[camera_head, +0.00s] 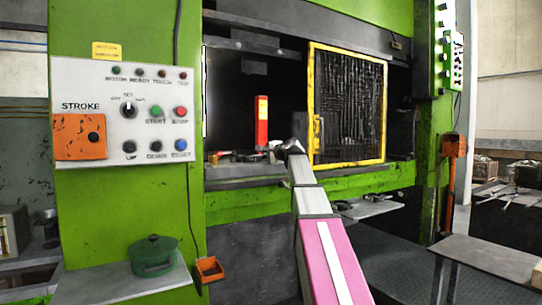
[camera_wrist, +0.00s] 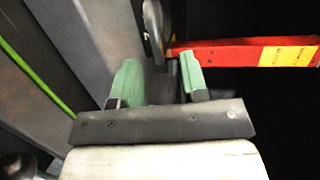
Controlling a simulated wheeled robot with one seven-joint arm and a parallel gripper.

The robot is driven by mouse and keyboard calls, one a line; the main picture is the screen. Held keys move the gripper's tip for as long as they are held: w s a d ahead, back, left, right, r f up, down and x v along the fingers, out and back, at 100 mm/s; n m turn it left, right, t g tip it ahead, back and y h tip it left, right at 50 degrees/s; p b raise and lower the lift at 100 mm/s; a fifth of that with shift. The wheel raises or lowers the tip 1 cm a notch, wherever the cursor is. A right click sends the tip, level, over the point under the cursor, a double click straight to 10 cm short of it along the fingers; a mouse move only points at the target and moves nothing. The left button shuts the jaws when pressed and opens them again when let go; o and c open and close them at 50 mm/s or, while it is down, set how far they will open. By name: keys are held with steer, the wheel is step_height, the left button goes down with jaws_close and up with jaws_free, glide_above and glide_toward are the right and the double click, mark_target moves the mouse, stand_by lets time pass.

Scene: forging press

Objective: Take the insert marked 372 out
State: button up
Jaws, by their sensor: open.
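My gripper (camera_wrist: 160,74) has two green-padded fingers, which stand apart with nothing held between them in the wrist view. In the head view, my gripper (camera_head: 281,148) reaches into the opening of the green press, at its front sill. A dark grey rounded part (camera_wrist: 153,28) lies just beyond the fingertips in the wrist view. I cannot tell whether it is the insert, and no number 372 is readable in either view. Small dark parts (camera_head: 244,157) lie on the press bed left of my gripper, too small to tell apart.
A red post with a yellow label (camera_head: 262,125) stands inside the press behind my gripper; it also shows in the wrist view (camera_wrist: 235,54). A yellow-framed mesh guard (camera_head: 383,110) covers the opening's right part. A control panel (camera_head: 122,112) is at left. A green pot (camera_head: 153,257) stands on a shelf.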

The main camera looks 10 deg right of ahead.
steer(key=shift+w+a+f, duration=0.1)
steer(key=shift+w+a, duration=0.15)
steer(key=shift+w, duration=0.15)
jaws_close()
stand_by(1.3)
